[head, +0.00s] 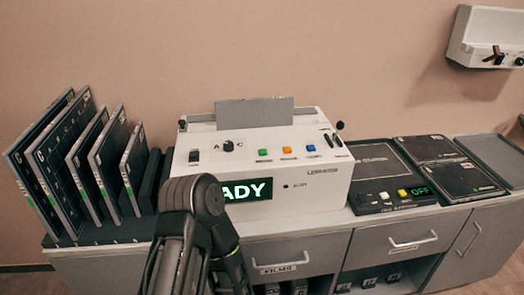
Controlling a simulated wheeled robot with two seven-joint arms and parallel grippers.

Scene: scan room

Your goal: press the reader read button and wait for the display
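The reader (320,180) is a white box with a sloped top on the counter, in the middle of the head view. Its green-lit display (247,189) shows "ADY"; its left end is hidden behind a dark jointed arm of mine. On the sloped top sit a green button (264,154), an orange button (287,151) and a blue button (311,148). Their labels are too small to read, so I cannot tell which is the read button. A knob (228,145) is left of them. My arm's bend covers the reader's front left corner. I see no gripper fingers.
Dark cassettes (88,155) stand upright in a rack at left. Right of the reader is a dark eraser-like unit (396,195) showing "OFF", beside flat panels (446,178). Drawers (285,258) are below. A wall box (488,38) hangs upper right.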

